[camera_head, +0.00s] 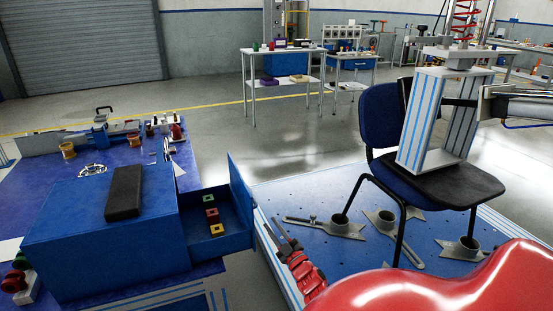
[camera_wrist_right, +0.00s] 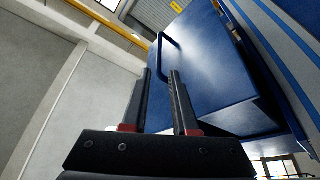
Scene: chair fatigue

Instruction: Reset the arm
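My right gripper (camera_head: 268,221) is red with dark fingers. It is low in the middle of the head view, just right of the open blue drawer's front panel (camera_head: 240,196). In the right wrist view the fingers (camera_wrist_right: 160,74) stand apart with nothing gripped. A black handle (camera_wrist_right: 166,42) on the blue panel (camera_wrist_right: 205,65) shows beyond the fingertips; I cannot tell whether they touch it. My red right arm (camera_head: 440,285) fills the lower right corner of the head view. My left gripper is not in view.
The blue drawer box (camera_head: 95,235) carries a dark block (camera_head: 124,192). The open drawer holds green, red and yellow pieces (camera_head: 212,215). A blue chair (camera_head: 381,115) under a grey test frame (camera_head: 440,115) stands on the blue platform (camera_head: 300,205) at right.

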